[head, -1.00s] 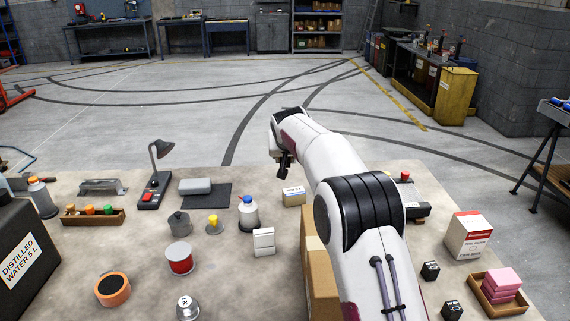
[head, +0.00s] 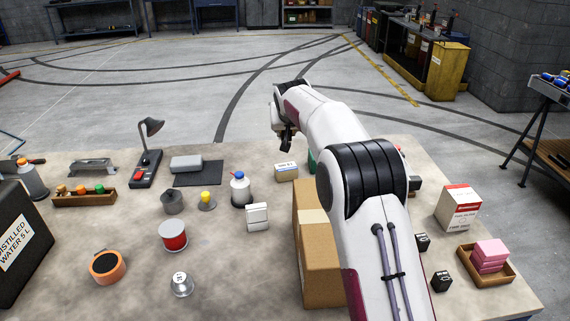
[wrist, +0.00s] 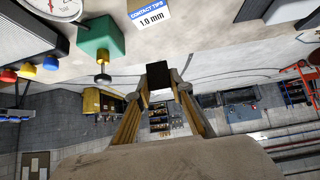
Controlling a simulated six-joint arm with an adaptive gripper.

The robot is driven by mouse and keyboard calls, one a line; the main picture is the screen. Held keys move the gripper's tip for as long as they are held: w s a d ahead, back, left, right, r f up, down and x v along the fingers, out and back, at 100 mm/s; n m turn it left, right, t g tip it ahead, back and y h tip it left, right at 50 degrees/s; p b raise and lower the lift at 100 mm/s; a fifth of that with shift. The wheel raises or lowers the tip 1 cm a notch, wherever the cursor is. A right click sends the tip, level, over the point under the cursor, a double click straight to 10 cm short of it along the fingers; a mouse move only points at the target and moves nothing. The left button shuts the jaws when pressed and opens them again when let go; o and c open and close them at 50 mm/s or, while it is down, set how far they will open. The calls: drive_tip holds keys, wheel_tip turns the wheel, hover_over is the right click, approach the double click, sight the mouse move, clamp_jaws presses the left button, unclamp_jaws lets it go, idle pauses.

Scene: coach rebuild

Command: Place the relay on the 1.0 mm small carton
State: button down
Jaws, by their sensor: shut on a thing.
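The 1.0 mm small carton (head: 286,172) stands on the table near its far edge, just beyond the white-and-blue bottle. In the wrist view its label face (wrist: 151,17) reads "CONTACT TIPS 1.0 mm", at the top edge of the picture. My gripper (wrist: 158,88) is shut on a black block, the relay (wrist: 157,74), held between the two fingertips. In the head view my gripper (head: 287,140) appears near the carton, over the far table edge. The relay's lower part and any label are not readable. Relay and carton appear apart in the wrist view.
A green block (wrist: 100,38) stands close beside the carton. A tall cardboard box (head: 318,262) stands beside my arm. Black cubes (head: 441,281) lie at the right, beside a tray of pink blocks (head: 512,279).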

hover_over(286, 168)
drive_tip(key=shift+f, duration=3.15)
drive_tip(key=shift+f, duration=1.85)
drive_tip(key=shift+f, duration=0.15)
drive_tip(key=c, duration=1.8)
unclamp_jaws()
